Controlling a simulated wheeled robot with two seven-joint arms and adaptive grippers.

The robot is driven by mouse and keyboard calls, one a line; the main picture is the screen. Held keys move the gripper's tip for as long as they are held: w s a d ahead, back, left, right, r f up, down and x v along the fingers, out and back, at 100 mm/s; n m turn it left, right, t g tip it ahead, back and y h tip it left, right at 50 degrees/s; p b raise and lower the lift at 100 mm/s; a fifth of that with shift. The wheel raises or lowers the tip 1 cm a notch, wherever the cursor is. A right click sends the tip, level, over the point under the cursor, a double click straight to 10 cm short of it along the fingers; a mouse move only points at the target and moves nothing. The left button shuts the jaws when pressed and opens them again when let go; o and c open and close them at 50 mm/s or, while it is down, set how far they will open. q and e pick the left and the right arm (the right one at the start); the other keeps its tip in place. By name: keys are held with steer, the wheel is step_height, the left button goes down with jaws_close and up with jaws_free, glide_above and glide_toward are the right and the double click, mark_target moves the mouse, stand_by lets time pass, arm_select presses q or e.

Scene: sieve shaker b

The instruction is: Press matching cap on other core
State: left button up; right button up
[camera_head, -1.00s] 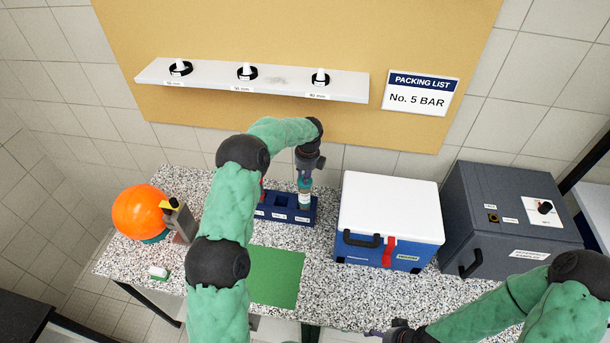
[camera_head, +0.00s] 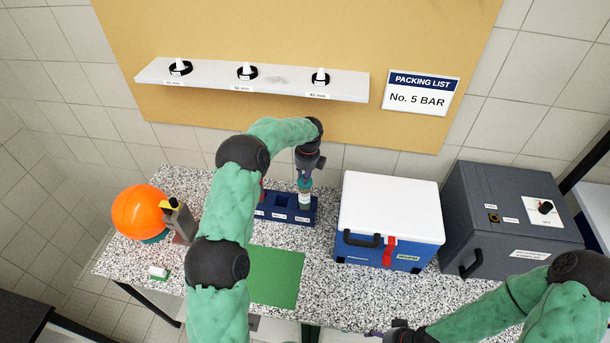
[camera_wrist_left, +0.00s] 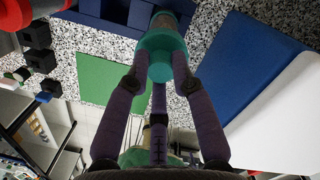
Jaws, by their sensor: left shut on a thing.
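My left gripper (camera_head: 305,183) points down over the right end of the blue rack (camera_head: 303,216) on the counter. Its fingers are shut on a teal cap (camera_wrist_left: 162,57), seen in the left wrist view. The cap sits against the end of a brownish cylindrical core (camera_wrist_left: 166,19). In the head view the core (camera_head: 304,200) stands upright at the rack's right compartment. Whether the cap is fully seated cannot be told. My right gripper (camera_head: 392,332) is at the bottom edge, mostly cut off, and its jaws are unclear.
A blue cooler with a white lid (camera_head: 390,205) stands just right of the rack, with a dark grey cabinet (camera_head: 510,215) beyond. A green mat (camera_head: 275,278) lies in front. An orange helmet (camera_head: 140,212) is at left. A shelf (camera_head: 215,84) holds three black rings with white pegs.

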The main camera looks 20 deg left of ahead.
arm_select(q)
steer(key=shift+f+b, duration=0.65)
steer(key=shift+f, duration=0.5)
steer(key=shift+c, duration=0.3)
steer(key=shift+r, duration=0.1)
steer(key=shift+r+p, duration=0.4)
steer(key=shift+r, duration=0.3)
steer(key=shift+f+b, duration=0.55)
steer(key=shift+f, duration=0.2)
stand_by(1.1)
steer(key=o, duration=0.9)
steer(key=r, duration=0.8)
steer(key=d+r, duration=0.1)
steer(key=r, duration=0.2)
steer(key=shift+s+r, duration=0.4)
